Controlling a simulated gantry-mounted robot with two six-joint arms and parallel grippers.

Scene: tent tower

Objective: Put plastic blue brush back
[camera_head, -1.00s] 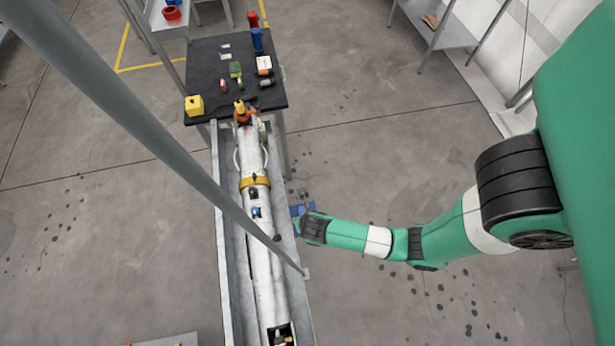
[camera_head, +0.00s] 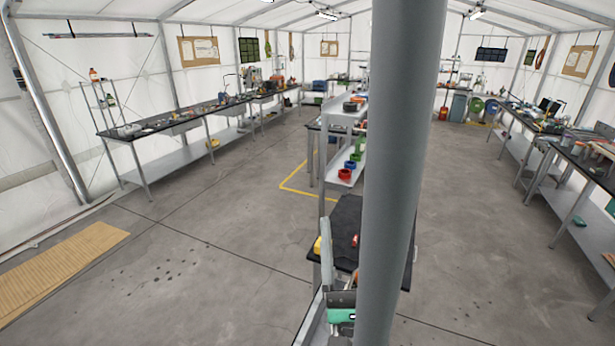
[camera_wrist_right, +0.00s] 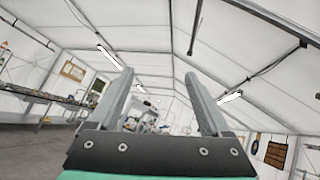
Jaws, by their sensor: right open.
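I cannot make out a blue brush in either view. My right gripper (camera_head: 339,262) stands at the bottom of the head view, fingers pointing up, in front of the black-topped table (camera_head: 346,212). The right wrist view shows its two grey fingers (camera_wrist_right: 160,80) spread apart with nothing between them, facing the tent roof. My left gripper is not in view.
A grey pole (camera_head: 395,170) hides part of the black table and the room behind it. A yellow object (camera_head: 317,245) sits at that table's left edge. A shelf rack (camera_head: 343,178) with red, blue and green containers stands behind. Long workbenches (camera_head: 170,125) line the left side; open floor lies between.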

